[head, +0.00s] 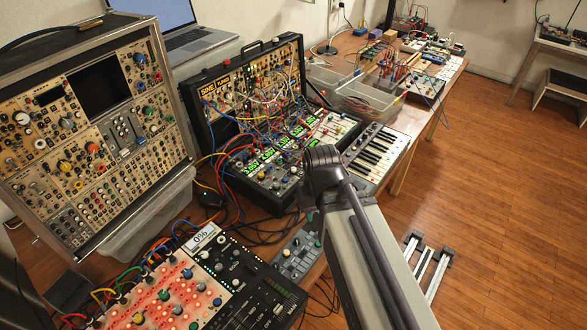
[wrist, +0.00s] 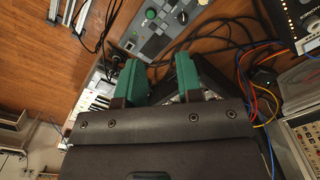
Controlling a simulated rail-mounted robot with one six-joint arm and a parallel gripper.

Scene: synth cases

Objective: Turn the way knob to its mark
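I cannot tell which of the many knobs is the way knob; no label reading "way" is legible. My gripper (wrist: 158,66) shows in the wrist view with two green fingers apart and nothing visible between them. Beyond the fingertips lies a grey panel (wrist: 133,38) with a green knob (wrist: 150,14) and another knob (wrist: 183,17). A small grey panel (head: 298,252) also shows in the head view, beside the black mixer. A lit display (head: 202,237) reads 0%, and another display (head: 215,90) reads SINE.
A tall rack of knobs (head: 82,160) stands at left, with a cable-filled synth case (head: 250,95) behind centre. A red-lit panel (head: 150,300) and a black mixer (head: 245,290) are in front. A keyboard (head: 375,150) lies right. Loose cables cross the table; open floor is at right.

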